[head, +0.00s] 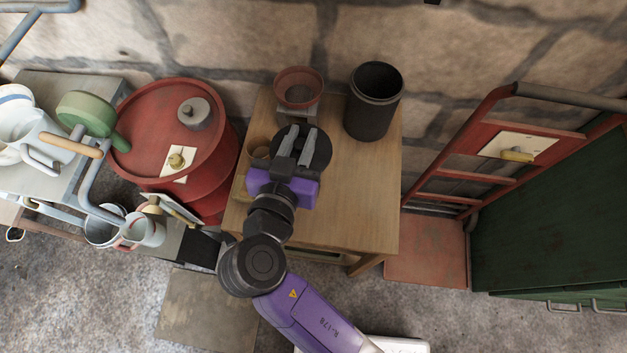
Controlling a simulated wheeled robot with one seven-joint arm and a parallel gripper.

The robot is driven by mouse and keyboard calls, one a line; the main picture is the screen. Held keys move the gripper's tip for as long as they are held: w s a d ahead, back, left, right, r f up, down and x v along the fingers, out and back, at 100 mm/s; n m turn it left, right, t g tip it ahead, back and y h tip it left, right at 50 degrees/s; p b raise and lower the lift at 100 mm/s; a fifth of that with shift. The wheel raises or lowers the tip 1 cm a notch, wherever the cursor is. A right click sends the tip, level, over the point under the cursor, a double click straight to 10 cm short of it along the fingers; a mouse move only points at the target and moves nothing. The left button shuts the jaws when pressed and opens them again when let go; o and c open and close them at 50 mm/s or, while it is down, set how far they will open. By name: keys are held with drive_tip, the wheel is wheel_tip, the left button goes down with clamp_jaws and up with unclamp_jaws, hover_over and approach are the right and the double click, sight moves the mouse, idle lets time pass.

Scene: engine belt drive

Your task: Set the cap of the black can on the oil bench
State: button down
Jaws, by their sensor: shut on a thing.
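The black can (370,112) stands upright and open-topped at the back right of the wooden oil bench (350,200). Its round black cap (322,158) is off the can, to its left, over the middle of the bench. My gripper (301,136) reaches in from the front over the cap and is shut on it. The fingers cover part of the cap and hide the grip point. I cannot tell whether the cap touches the bench top.
A red drum (160,130) is left of the bench. A red ladder-like frame (470,150) stands right. The bench's front right is clear.

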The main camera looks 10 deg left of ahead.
wheel_tip(320, 180, down, 17)
drive_tip(key=shift+r, duration=0.15)
drive_tip(key=shift+b, duration=0.3)
drive_tip(key=c, duration=1.3)
unclamp_jaws()
drive_tip(key=shift+o, duration=0.2)
drive_tip(key=shift+r+p, duration=0.15)
drive_tip(key=shift+p, duration=0.25)
drive_tip(key=b+v, duration=0.2)
drive_tip(key=v, duration=1)
